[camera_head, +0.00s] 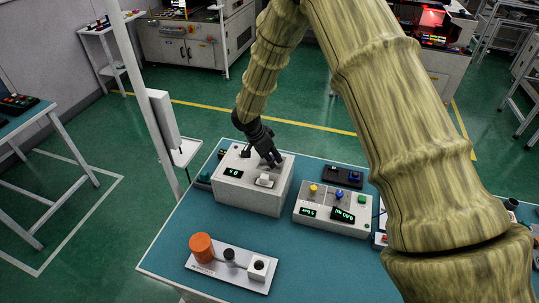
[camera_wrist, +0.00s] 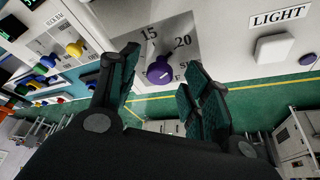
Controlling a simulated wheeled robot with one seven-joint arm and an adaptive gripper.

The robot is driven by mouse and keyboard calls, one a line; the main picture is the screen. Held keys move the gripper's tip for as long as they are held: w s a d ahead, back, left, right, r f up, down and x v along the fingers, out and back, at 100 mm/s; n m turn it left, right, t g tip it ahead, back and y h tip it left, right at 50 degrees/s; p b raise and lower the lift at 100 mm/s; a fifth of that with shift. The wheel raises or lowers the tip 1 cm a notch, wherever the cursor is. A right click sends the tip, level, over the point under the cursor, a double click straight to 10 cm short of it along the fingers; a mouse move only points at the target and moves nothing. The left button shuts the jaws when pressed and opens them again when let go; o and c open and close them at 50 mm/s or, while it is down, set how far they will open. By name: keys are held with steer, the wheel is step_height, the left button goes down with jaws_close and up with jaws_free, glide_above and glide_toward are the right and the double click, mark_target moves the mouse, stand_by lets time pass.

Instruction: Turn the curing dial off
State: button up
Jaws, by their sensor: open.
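A white switch (camera_wrist: 277,48) labelled LIGHT is right of the dial. A second control box (camera_head: 330,219) with yellow, blue and green knobs stands to the right. A plate (camera_head: 228,277) with an orange cylinder (camera_head: 201,246) lies in front. The teal tabletop (camera_head: 300,262) is clear at front right.

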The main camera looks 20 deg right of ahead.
steer(key=c, duration=1.1)
steer(key=shift+o, duration=0.2)
